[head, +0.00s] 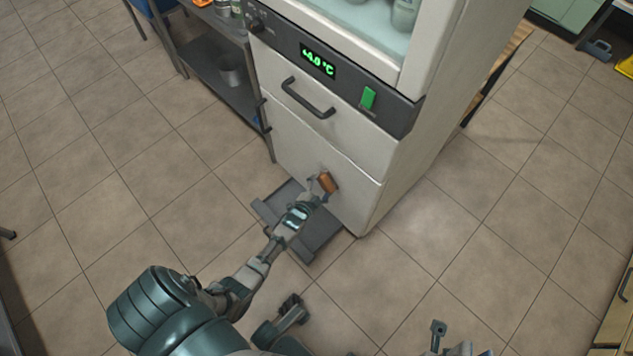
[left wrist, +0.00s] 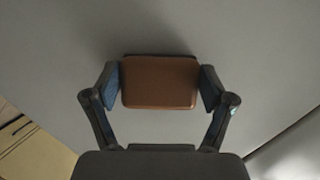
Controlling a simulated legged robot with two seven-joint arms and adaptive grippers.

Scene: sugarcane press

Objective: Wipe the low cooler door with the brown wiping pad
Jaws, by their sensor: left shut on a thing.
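The brown wiping pad (head: 328,182) is at the lower front of the white cooler, against or very close to the low cooler door (head: 300,147). My left gripper (head: 320,184) is shut on the pad. In the left wrist view the pad (left wrist: 160,82) sits between the two fingers, with the pale door surface (left wrist: 250,40) behind it. A dark shadow lies along the pad's upper edge there, and I cannot tell whether the pad touches the door. In the head view my right gripper (head: 439,328) shows in part at the bottom edge, and its fingers are unclear.
A drawer with a dark handle (head: 308,98) is above the low door. A green switch (head: 368,97) and a temperature display (head: 318,61) are above that. A grey flat platform (head: 318,232) lies on the floor below my left arm. A metal shelf (head: 215,65) stands left of the cooler.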

